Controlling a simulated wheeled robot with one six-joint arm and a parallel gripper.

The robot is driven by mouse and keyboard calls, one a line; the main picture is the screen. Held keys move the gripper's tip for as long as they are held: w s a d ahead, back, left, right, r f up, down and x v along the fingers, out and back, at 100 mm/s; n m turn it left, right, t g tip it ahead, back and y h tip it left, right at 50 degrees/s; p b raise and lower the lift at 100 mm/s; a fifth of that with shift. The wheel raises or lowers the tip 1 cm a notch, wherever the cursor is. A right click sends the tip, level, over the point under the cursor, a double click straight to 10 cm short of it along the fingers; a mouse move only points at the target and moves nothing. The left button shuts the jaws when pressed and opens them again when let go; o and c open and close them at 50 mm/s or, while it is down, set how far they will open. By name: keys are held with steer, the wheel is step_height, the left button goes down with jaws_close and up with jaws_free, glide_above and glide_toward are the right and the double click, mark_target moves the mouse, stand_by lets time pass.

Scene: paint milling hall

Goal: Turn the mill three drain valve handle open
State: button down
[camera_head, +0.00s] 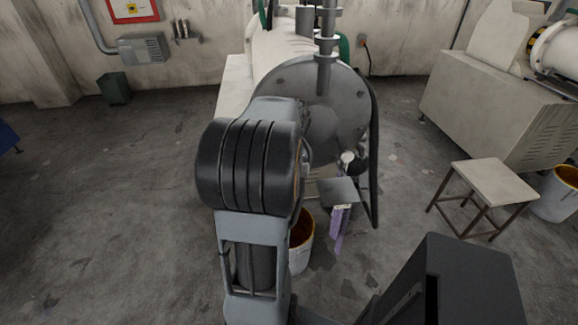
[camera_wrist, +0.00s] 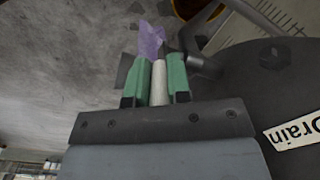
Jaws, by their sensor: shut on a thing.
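In the wrist view my gripper (camera_wrist: 160,65) has green fingers shut on a pale, rod-like handle (camera_wrist: 158,88) that lies between them. A purple strip (camera_wrist: 151,40) shows just beyond the fingertips, and a grey metal fitting (camera_wrist: 203,64) is beside the right finger. In the head view the purple strip (camera_head: 337,232) hangs below a dark grey block, in front of the mill's round grey end plate (camera_head: 318,112). My arm hides part of the plate. The fingers and handle are not clear in the head view. A white "Drain" label (camera_wrist: 292,134) is on the grey surface at right in the wrist view.
A white bucket (camera_head: 301,250) with a yellowish inside stands on the floor below the mill. A black hose (camera_head: 375,150) hangs at the plate's right. A stool (camera_head: 492,183) stands to the right by a beige machine (camera_head: 490,105). The floor at left is mostly clear.

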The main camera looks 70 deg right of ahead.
stand_by(0.3)
steer(key=c, duration=1.1)
jaws_free()
step_height(320, 180, up, 14)
steer(key=shift+s+a+f+p, duration=0.1)
steer(key=shift+s+p, duration=0.05)
steer(key=shift+p, duration=0.3)
